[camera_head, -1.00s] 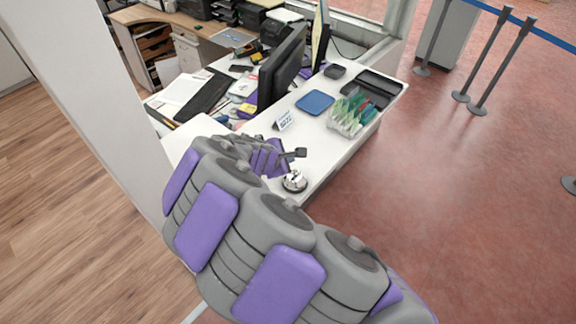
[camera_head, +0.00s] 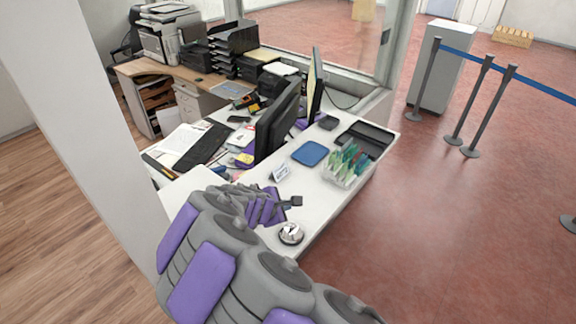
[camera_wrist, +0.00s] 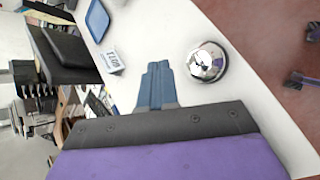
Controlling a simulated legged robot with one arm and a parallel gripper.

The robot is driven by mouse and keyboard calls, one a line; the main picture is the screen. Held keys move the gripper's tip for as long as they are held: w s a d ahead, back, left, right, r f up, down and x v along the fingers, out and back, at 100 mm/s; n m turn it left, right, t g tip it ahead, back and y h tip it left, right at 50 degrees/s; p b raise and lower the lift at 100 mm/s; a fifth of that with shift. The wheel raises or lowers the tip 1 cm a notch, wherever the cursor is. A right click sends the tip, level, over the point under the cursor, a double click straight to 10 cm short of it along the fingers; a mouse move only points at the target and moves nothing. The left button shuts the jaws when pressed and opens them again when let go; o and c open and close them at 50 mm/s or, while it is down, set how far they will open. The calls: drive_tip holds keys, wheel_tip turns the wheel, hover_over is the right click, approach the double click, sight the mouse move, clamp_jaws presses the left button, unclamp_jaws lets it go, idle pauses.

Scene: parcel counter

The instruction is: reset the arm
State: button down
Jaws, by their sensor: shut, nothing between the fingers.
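My arm, grey with purple pads, reaches from the bottom of the head view over the near end of the white counter (camera_head: 318,222). My gripper (camera_head: 294,202) is above the counter, close to a silver service bell (camera_head: 291,233). In the wrist view my gripper (camera_wrist: 158,68) shows its blue-grey fingers shut together with nothing between them. The bell (camera_wrist: 207,61) stands just right of the fingers there, apart from them.
The counter holds a small white sign (camera_head: 281,173), a blue tray (camera_head: 310,153), a clear box of colourful packets (camera_head: 347,166) and a black monitor (camera_head: 277,119). A white pillar (camera_head: 85,130) stands left. Belt posts (camera_head: 487,110) stand on the open red floor.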

drive_tip(key=s+d+r+m+g+b, duration=0.1)
drive_tip(key=s+d+r+m+g, duration=0.25)
drive_tip(key=s+d+m, duration=0.55)
drive_tip(key=s+d+r+m+g+b, duration=0.15)
drive_tip(key=s+d+r+m, duration=0.45)
drive_tip(key=d, duration=0.6)
drive_tip(key=s+a+f+m+g+y, duration=0.1)
drive_tip(key=s+a+m+g+y, duration=0.1)
drive_tip(key=s, duration=1)
drive_tip(key=s+a+m+g+y, duration=0.2)
drive_tip(key=s+m, duration=0.1)
drive_tip(key=s, duration=0.8)
drive_tip(key=shift+s+f+m+g+y+b, duration=0.3)
drive_tip(key=shift+s+f+y+b, duration=0.05)
drive_tip(key=shift+s+y+b, duration=0.05)
drive_tip(key=shift+a, duration=0.1)
